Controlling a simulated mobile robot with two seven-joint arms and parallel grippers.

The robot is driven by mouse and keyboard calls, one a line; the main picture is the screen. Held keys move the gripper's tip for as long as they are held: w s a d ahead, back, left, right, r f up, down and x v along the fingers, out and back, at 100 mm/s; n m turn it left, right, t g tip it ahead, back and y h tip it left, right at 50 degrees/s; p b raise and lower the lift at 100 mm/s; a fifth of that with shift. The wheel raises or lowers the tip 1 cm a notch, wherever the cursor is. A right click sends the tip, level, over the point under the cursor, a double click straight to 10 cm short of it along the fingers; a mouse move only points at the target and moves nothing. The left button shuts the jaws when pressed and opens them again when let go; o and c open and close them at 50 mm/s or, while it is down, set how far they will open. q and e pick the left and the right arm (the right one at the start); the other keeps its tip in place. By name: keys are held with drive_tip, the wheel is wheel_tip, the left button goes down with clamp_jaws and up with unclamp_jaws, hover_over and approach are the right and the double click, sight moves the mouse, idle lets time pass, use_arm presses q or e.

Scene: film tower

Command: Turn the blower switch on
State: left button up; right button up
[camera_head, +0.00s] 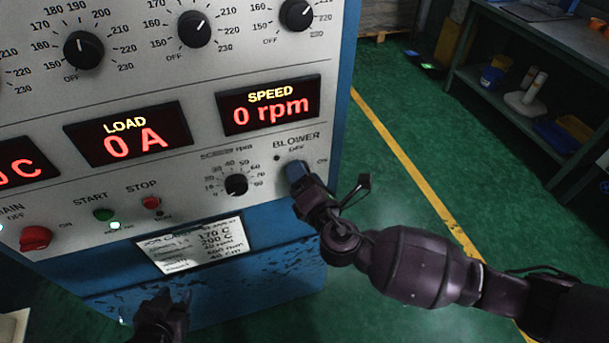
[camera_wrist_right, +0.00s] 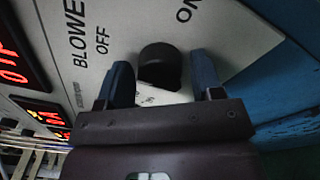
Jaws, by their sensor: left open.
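The blower switch is a black rounded knob (camera_wrist_right: 160,62) under the BLOWER label, with OFF and ON printed around it, in the right wrist view. In the head view it is hidden behind my right gripper (camera_head: 298,172). The two blue fingers of my right gripper (camera_wrist_right: 162,75) are open, one on each side of the knob, with a visible gap on both sides. I cannot tell which mark the knob points to. My left gripper (camera_head: 163,312) is open and empty, low in front of the blue lower cabinet.
The panel (camera_head: 225,185) also carries a speed dial (camera_head: 236,185), a red main knob (camera_head: 36,238), a green start button (camera_head: 103,214) and a red stop button (camera_head: 151,202). The speed display (camera_head: 269,105) reads 0 rpm. Green floor is clear on the right; a workbench (camera_head: 535,50) stands beyond.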

drive_tip(key=c, duration=0.7)
drive_tip(key=shift+f, duration=0.1)
drive_tip(key=shift+f+m+b, duration=0.15)
drive_tip(key=shift+m+b, duration=0.6)
drive_tip(key=shift+m, duration=0.15)
drive_tip(key=m+b, duration=0.2)
drive_tip(key=m, duration=0.2)
drive_tip(key=shift+f+m+t, duration=0.15)
drive_tip(key=shift+m+t, duration=0.15)
drive_tip(key=shift+m+b, duration=0.45)
drive_tip(key=shift+m, duration=0.05)
drive_tip(key=shift+m+b, duration=0.3)
drive_tip(key=shift+m, duration=1.1)
drive_tip(key=m, duration=0.3)
drive_tip(key=shift+m+h+b, duration=0.35)
drive_tip(key=shift+m+h, duration=0.05)
drive_tip(key=m, duration=0.3)
drive_tip(key=shift+a+t, duration=0.1)
drive_tip(key=shift+t, duration=0.2)
use_arm(q)
drive_tip(key=shift+g, duration=0.3)
drive_tip(key=shift+s+d+f, duration=0.1)
drive_tip(key=shift+s+f, duration=0.1)
drive_tip(key=shift+f, duration=1.25)
drive_tip(key=shift+s+f, duration=0.2)
drive_tip(key=shift+f, duration=1.25)
use_arm(e)
drive_tip(key=shift+m, duration=0.9)
use_arm(q)
drive_tip(key=shift+r, duration=0.1)
